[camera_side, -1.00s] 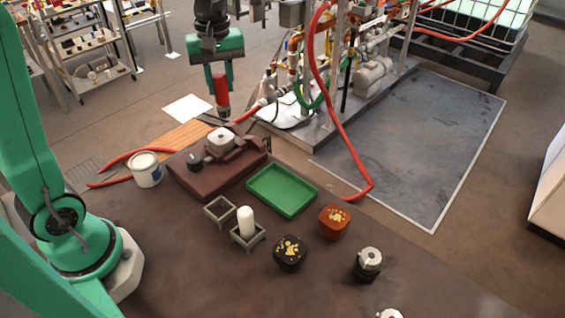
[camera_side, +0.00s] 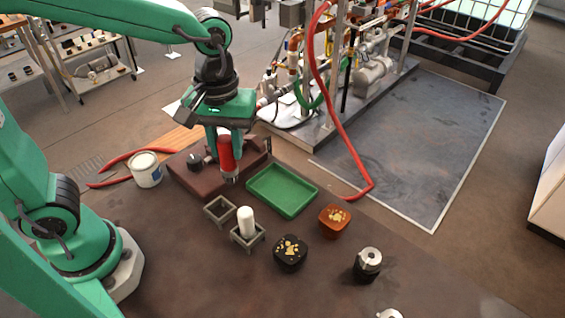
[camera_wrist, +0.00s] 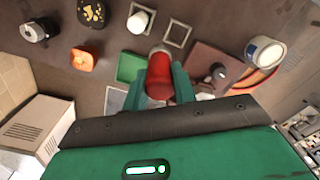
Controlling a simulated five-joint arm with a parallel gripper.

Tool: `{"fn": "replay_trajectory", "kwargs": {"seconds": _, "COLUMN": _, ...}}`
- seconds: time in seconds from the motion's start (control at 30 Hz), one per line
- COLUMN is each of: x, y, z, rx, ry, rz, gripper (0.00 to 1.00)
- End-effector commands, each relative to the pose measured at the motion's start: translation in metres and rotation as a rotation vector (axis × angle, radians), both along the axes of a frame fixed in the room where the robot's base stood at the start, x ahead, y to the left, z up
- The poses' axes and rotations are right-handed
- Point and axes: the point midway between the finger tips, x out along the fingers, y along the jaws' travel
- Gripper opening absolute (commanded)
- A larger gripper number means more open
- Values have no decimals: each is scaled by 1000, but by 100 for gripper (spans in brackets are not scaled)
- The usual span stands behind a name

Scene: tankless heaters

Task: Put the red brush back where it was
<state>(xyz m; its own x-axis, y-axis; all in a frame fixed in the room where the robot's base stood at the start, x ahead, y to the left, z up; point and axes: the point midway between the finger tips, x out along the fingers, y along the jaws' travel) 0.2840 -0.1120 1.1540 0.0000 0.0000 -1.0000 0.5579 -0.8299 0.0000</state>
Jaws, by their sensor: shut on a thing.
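My gripper (camera_side: 224,138) is shut on the red brush (camera_side: 227,158), which hangs upright with its dark tip down. The brush is in the air, in front of the brown block's right part and behind the square holders. In the wrist view the red brush (camera_wrist: 159,76) sits between the two green fingers. An empty square holder (camera_side: 219,211) stands on the table below and slightly left. A second square holder (camera_side: 248,238) beside it has a white cylinder (camera_side: 246,220) standing in it. The empty holder also shows in the wrist view (camera_wrist: 188,37).
A green tray (camera_side: 283,191) lies right of the brush. The brown block (camera_side: 196,181) with a black knob (camera_side: 193,160) is behind and left, by a white can (camera_side: 146,170). The front left table is clear.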

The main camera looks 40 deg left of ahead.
Motion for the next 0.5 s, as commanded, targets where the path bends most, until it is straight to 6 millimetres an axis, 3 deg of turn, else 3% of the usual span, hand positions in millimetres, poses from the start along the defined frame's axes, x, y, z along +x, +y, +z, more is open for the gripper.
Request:
{"fn": "replay_trajectory", "kwargs": {"seconds": 0.2, "x": -44, "y": -26, "z": -11, "rx": 0, "ry": 0, "rz": -144, "gripper": 4}}
{"fn": "replay_trajectory", "kwargs": {"seconds": 0.5, "x": -90, "y": -41, "z": -25, "rx": 0, "ry": -1, "rz": -290, "gripper": 4}}
